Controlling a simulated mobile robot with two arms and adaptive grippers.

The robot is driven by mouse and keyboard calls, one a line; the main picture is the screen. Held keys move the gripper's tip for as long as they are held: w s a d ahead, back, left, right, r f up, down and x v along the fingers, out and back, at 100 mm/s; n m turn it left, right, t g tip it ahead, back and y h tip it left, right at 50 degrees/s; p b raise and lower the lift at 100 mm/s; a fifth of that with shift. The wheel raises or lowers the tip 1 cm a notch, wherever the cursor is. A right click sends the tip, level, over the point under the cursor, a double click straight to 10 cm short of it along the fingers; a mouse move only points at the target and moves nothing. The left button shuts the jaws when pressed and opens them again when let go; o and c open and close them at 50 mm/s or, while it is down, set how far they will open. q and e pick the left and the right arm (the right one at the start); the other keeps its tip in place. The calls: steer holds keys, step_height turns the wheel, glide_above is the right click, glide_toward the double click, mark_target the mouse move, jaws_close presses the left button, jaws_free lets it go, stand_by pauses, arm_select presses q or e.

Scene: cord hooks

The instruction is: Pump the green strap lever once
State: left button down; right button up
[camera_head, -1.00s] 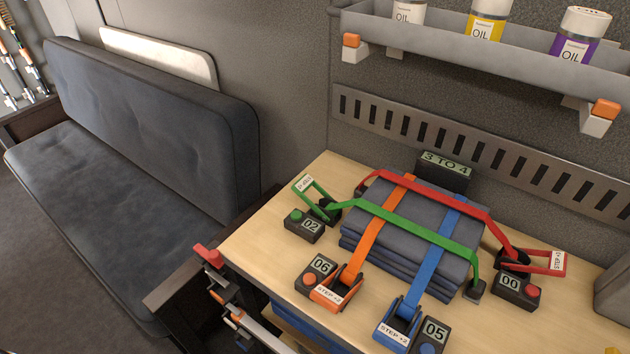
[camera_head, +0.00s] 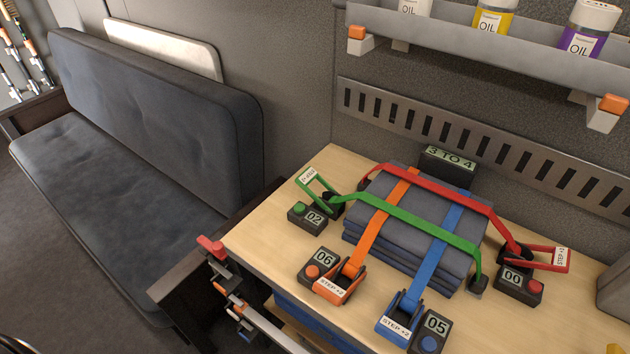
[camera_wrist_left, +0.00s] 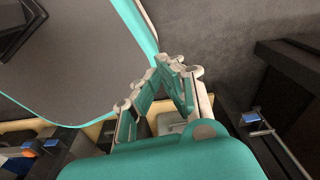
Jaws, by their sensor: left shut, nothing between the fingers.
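The green strap lever (camera_head: 317,190) stands raised and tilted at the left of the wooden table, with a white label at its tip. Its counter box (camera_head: 307,216) reads 02 and has a green button. The green strap (camera_head: 410,216) runs from the lever across a stack of folded dark blue blankets (camera_head: 371,250). My left gripper (camera_wrist_left: 166,62) shows in the left wrist view, shut and empty. It is not in the head view, and no lever shows near its fingers. My right gripper is not in view.
Orange (camera_head: 339,282), blue (camera_head: 401,319) and red (camera_head: 547,258) levers stand around the stack, with counters 06, 05 and 00. A sign (camera_head: 448,166) behind reads "3 TO 4". A shelf (camera_head: 480,50) with oil bottles overhangs the back. A sofa (camera_head: 130,150) is at left.

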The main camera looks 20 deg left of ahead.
arm_select(q)
steer(key=w+d+r+t, duration=0.1)
steer(key=w+d+r, duration=0.2)
steer(key=w+r, duration=1)
steer(key=w+r+t+b, duration=0.15)
steer(key=w+r, duration=0.45)
steer(key=r, duration=0.6)
steer(key=w+r+t, duration=0.2)
steer(key=w+r, duration=0.4)
steer(key=r, duration=0.6)
steer(key=w+r+m+t, duration=0.1)
steer(key=w+r, duration=0.2)
steer(key=w, duration=0.1)
steer(key=w+d+r+m+t+h, duration=0.1)
steer(key=w+r+t, duration=0.1)
steer(key=w, duration=0.3)
steer(key=w+r+m+t+h, duration=0.1)
steer(key=w+r+t, duration=0.1)
steer(key=w+r, duration=0.2)
steer(key=shift+w+d+r+m, duration=0.2)
steer(key=shift+w+m, duration=0.1)
steer(key=shift+w, duration=0.15)
steer(key=w+a+r+m+t+h, duration=0.1)
steer(key=w+r+t, duration=0.3)
steer(key=w+r, duration=0.5)
steer(key=shift+w+r+m+t+h, duration=0.35)
steer(key=shift+w+m, duration=0.35)
steer(key=shift+w, duration=0.25)
steer(key=shift+a, duration=0.1)
